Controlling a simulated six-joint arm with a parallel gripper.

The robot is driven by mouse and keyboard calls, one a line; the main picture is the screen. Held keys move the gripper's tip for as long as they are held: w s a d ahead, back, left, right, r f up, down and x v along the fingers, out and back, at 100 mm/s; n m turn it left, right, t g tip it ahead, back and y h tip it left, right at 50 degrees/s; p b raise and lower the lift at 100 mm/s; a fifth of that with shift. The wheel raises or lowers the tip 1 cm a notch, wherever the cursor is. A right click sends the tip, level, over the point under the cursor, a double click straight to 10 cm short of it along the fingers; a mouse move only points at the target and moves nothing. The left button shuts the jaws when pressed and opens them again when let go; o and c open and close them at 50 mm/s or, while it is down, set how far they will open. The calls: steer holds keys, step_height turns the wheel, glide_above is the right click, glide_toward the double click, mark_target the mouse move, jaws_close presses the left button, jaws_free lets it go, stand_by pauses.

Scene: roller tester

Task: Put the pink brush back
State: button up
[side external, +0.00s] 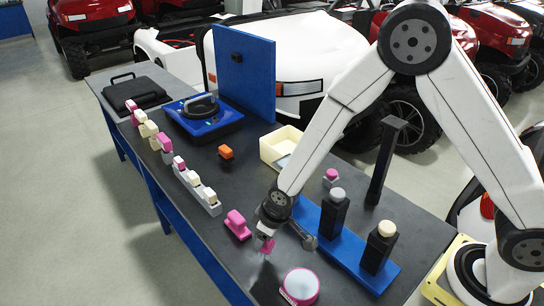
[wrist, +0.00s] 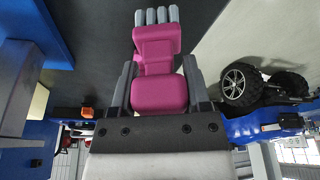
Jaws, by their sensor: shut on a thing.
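My gripper (side external: 267,239) is low over the near part of the dark table in the side external view. It is shut on the pink brush (side external: 266,246), of which only a small part shows there. In the wrist view the pink brush (wrist: 160,92) sits between my two grey fingers (wrist: 160,80), with its grey bristle tips pointing away from my palm. A separate pink block-like piece (side external: 237,226) stands on the table just left of my gripper. I cannot tell whether the held brush touches the table.
A round pink-and-white container (side external: 299,286) stands in front. A blue base (side external: 330,240) with black posts is to the right. A cream tray (side external: 268,152), an orange block (side external: 226,152) and a blue device (side external: 190,125) lie behind.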

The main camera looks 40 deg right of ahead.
steer(key=shift+w+f, duration=0.25)
steer(key=shift+f, duration=1.6)
steer(key=shift+f, duration=0.1)
steer(key=o, duration=1.3)
steer(key=shift+v, duration=6.1)
